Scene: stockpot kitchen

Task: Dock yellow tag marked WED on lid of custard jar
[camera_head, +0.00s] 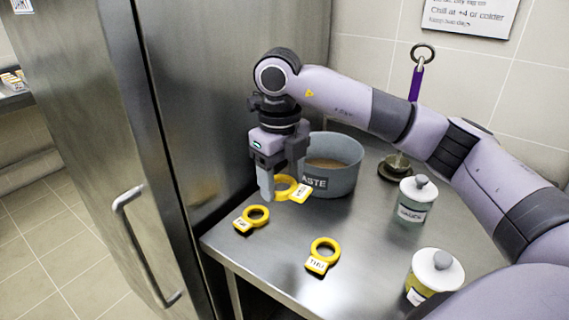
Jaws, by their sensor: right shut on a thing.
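My right gripper (281,183) is shut on a yellow ring tag (284,193) in front of the grey waste pot. The tag's white label is tilted and too small to read surely; it may be WED. My left gripper is not in view.
Two more yellow ring tags lie on the steel table (365,225): one at the left edge (253,217), one marked THU (322,255). The grey waste pot (340,172) stands behind. A steel fridge door (110,150) borders the left. The table between tags and jars is clear.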

